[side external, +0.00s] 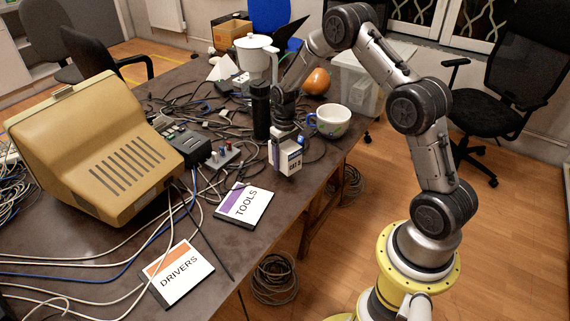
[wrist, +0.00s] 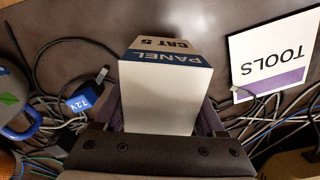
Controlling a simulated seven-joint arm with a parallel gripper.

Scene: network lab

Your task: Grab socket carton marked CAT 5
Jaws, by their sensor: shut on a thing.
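The socket carton (side external: 290,158) is a small white box with a dark blue band. In the wrist view my gripper (wrist: 160,120) covers the carton's near end. The carton looks upright near the table's right edge; I cannot tell whether its base touches the table.
A white TOOLS card (side external: 244,204) and a DRIVERS card (side external: 178,271) lie on the table (side external: 90,262). A patterned cup (side external: 330,121), an orange fruit (side external: 317,81) and a white jug (side external: 256,56) stand behind. Cables clutter the tabletop. A blue 12V block (wrist: 82,98) lies beside the carton.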

